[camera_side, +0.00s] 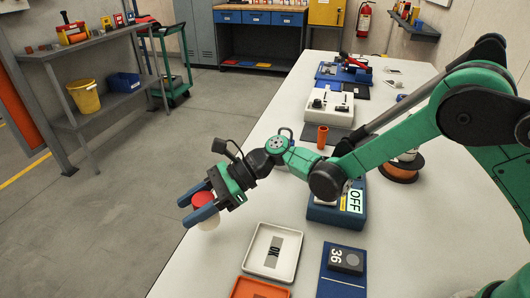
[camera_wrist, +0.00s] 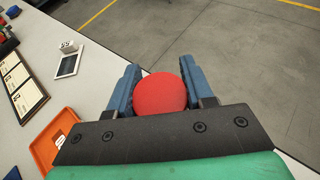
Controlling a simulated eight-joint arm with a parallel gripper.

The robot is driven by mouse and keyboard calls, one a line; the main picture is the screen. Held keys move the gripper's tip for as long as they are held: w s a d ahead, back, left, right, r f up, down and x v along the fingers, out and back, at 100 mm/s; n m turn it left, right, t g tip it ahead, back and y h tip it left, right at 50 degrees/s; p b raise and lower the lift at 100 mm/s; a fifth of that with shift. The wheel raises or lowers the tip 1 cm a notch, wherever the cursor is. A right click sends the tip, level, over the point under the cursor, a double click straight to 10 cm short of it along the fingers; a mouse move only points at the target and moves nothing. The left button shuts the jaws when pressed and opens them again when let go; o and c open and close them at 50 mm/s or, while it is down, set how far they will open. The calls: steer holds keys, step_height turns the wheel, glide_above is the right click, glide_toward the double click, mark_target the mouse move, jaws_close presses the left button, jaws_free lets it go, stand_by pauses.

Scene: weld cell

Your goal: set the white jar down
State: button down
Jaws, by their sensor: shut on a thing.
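The white jar (camera_side: 208,222) has a red lid (camera_side: 203,199) and a pale body. My gripper (camera_side: 196,209) is shut on it, with a blue finger on each side. The jar looks upright and appears in front of the table's left edge in the side view; its height above the table is hard to tell. In the wrist view only the red lid (camera_wrist: 160,93) shows between the fingers (camera_wrist: 158,88), with grey floor beyond. The jar's body is hidden there.
On the white table (camera_side: 215,268) are a white tray marked OK (camera_side: 250,262), an orange tray (camera_side: 262,287), a blue plate with a dark block marked 36 (camera_side: 346,261), and a blue box marked OFF (camera_side: 330,213). Bare tabletop lies left of the white tray.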

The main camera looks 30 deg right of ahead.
steer(key=shift+f, duration=1.95)
steer(key=shift+f, duration=0.15)
steer(key=shift+c, duration=1.7)
jaws_free()
